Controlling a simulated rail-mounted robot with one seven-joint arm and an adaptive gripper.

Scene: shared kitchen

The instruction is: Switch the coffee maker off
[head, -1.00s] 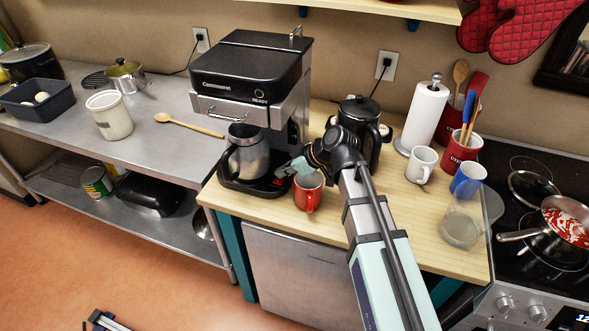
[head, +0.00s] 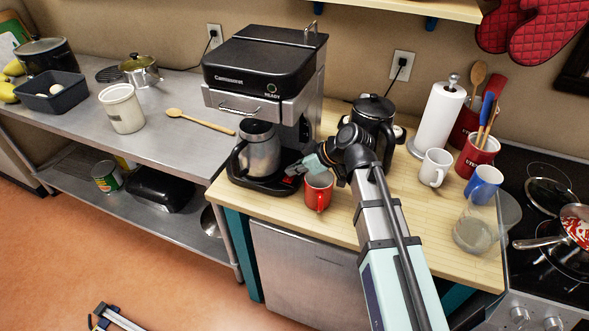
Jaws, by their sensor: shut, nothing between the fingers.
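The coffee maker (head: 262,72) is black and silver and stands on the wooden counter. Its round READY indicator (head: 271,88) on the upper front looks grey and unlit. A steel carafe (head: 258,152) sits on its black base (head: 262,183). A small red switch (head: 288,181) shows at the right front of the base. My gripper (head: 297,169) is shut and empty, low over the right front of the base, close to the switch. I cannot tell whether it touches the switch.
A red mug (head: 318,192) stands right below my gripper. A black coffee pot (head: 374,122) is behind my arm. A white mug (head: 435,167), blue mug (head: 483,185) and glass jar (head: 474,235) stand to the right. The counter's front edge is close.

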